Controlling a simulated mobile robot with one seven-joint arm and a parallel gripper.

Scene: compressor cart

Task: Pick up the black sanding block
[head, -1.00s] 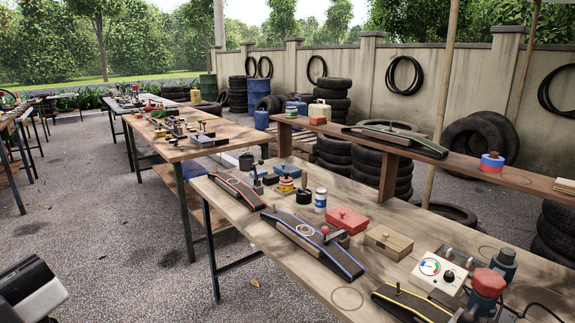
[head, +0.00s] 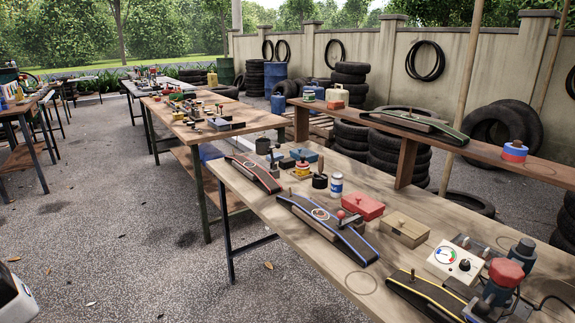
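Long dark arched pieces also lie on this bench, with red (head: 253,172), blue (head: 328,228) and yellow (head: 425,293) edging. My gripper's fingers are not in view. Only a white and dark piece, probably of my arm, shows at the lower left edge.
A red box (head: 361,206), a wooden box (head: 402,230) and a dial box (head: 455,262) share the bench. A raised wooden shelf (head: 466,153) runs behind, holding a green-edged arched piece (head: 415,124). Open gravel (head: 120,245) lies left of the bench.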

